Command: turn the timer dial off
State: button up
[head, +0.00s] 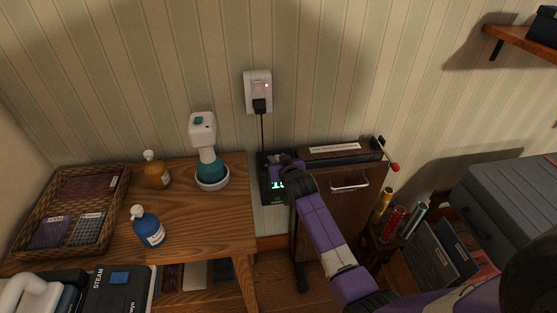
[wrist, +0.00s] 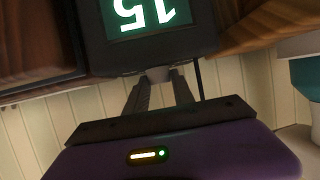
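The timer is a dark box (head: 268,193) with lit green digits, just right of the wooden table, partly covered by my arm in the head view. In the wrist view its display (wrist: 145,12) shows upside-down digits that look like 15. A small grey dial (wrist: 158,74) sticks out from the timer's edge below the display. My gripper (wrist: 160,82) has its two fingers at either side of the dial, with the tips close to it. I cannot tell whether they press on it. In the head view my gripper (head: 284,168) is at the timer and the dial is hidden.
A wall outlet (head: 258,88) has a black cord running down to the timer. The wooden table (head: 205,225) on the left holds a white and teal device (head: 205,150), bottles and a wicker tray (head: 40,195). A brown trouser press (head: 350,185) stands close on the right.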

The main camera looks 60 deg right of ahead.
grip_shut()
jog(key=shift+s+d+n+t+y, duration=0.1)
jog(key=shift+n+t+y, duration=0.2)
jog(key=shift+n+y, duration=0.25)
jog(key=shift+d+f+n+t+y+b, duration=0.1)
jog(key=shift+f+n+t+y+b, duration=0.1)
jog(key=shift+n+t+y+b, duration=0.65)
jog(key=n+y+b, duration=0.1)
jog(key=b, duration=0.2)
jog(key=y+b, duration=0.1)
jog(key=b, duration=0.1)
jog(key=shift+s+d+f+n+b, duration=0.1)
jog(key=shift+d+f+n+b, duration=0.05)
jog(key=shift+n+b, duration=0.25)
jog(key=n+y+b, duration=0.1)
jog(key=b, duration=0.1)
jog(key=n+t+y+b, duration=0.1)
jog(key=y+b, duration=0.1)
jog(key=shift+r+n+b, duration=0.25)
jog(key=shift+n+b, duration=0.05)
jog(key=shift+b, duration=0.1)
jog(key=shift+r+y, duration=0.1)
jog(key=shift+y, duration=0.2)
jog(key=o, duration=0.9)
grip_release()
jog(key=shift+c, duration=0.2)
